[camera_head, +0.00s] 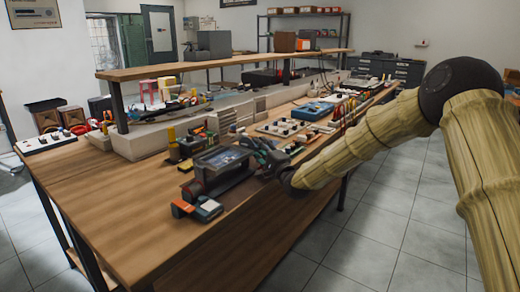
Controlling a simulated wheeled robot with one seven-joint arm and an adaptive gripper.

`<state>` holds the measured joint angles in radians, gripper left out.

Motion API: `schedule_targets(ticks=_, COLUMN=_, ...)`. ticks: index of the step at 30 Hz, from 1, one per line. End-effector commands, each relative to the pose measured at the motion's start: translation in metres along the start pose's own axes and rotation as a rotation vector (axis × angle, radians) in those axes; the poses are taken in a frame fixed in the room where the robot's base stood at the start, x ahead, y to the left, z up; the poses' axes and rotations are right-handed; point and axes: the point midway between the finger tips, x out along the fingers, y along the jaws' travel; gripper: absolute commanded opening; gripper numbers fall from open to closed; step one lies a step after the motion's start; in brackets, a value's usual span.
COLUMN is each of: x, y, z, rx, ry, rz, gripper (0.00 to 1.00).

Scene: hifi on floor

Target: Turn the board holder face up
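A dark grey frame-like object with a flat, bluish panel, probably the board holder (222,160), lies near the right edge of the wooden workbench. Its small size leaves it unclear which face is up. My gripper (258,148) is at the end of my arm, just right of the holder and near its right end. I cannot tell whether they touch. The gripper's fingers are small and dark against the clutter, so their opening does not show clearly. I see nothing held in it.
An orange and black tool (197,208) lies in front of the holder. A board with several knobs (283,128) and a blue case (312,111) lie behind. A raised shelf (230,63) spans the bench. The workbench's near left (100,190) is clear.

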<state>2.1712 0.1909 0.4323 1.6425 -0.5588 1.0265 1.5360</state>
Motion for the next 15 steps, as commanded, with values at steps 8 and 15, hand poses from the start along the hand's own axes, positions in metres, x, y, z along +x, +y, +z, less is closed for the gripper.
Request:
schedule_targets(ticks=8, x=0.0011, y=0.0002, z=0.0, rx=0.0, ry=0.0, rz=0.0, gripper=0.35)
schedule_targets(ticks=15, x=0.001, y=-0.0001, z=0.0, rx=0.0, ry=0.0, rz=0.0, gripper=0.0)
